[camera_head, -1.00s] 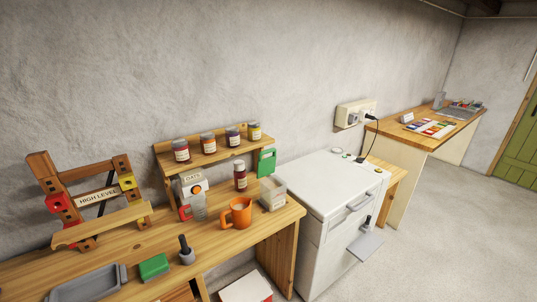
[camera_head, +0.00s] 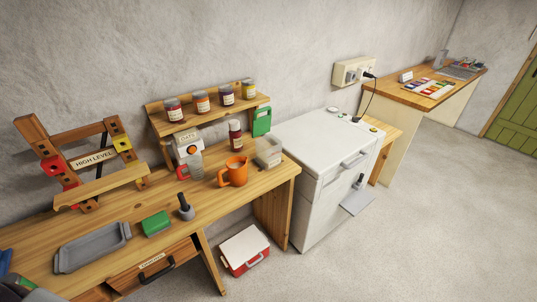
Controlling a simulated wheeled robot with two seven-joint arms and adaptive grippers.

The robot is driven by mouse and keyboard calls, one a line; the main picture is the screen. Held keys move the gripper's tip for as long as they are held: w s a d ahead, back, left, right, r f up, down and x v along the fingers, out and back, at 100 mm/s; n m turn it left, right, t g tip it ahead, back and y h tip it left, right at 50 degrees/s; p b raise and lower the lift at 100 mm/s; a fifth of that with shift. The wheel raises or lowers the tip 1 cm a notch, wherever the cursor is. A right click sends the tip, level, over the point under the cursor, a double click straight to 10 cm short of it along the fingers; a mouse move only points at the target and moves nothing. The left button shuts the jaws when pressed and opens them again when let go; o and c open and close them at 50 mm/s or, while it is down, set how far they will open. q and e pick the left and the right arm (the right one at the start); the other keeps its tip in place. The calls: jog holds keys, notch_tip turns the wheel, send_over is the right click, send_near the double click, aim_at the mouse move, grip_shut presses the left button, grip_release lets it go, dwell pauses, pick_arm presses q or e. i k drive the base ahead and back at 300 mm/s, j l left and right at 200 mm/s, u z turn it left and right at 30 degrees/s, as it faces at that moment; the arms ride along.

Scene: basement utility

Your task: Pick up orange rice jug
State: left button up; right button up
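The orange rice jug (camera_head: 237,175) stands upright on the wooden workbench (camera_head: 215,203), near its right end. Neither gripper's fingers show in the head view. A dark shape at the lower left corner is cut off by the frame, and I cannot tell what it is.
Close around the jug are a dark red bottle (camera_head: 235,135), a clear container (camera_head: 268,152) and an oats carton (camera_head: 188,148). A white chest (camera_head: 325,165) adjoins the bench's right.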

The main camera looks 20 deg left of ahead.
aim_at(236, 168)
jog(key=i+l+u, duration=0.3)
jog(key=l+u, duration=0.2)
jog(key=i+l+u, duration=0.2)
jog(key=l+u, duration=0.25)
jog(key=l, duration=0.3)
jog(key=i+l+u, duration=0.1)
jog(key=l+u, duration=0.4)
jog(key=l, duration=0.2)
jog(key=l+u, duration=0.45)
jog(key=l, duration=0.25)
jog(key=k+l+u, duration=0.2)
jog(key=l+u, duration=0.3)
jog(key=l, duration=0.2)
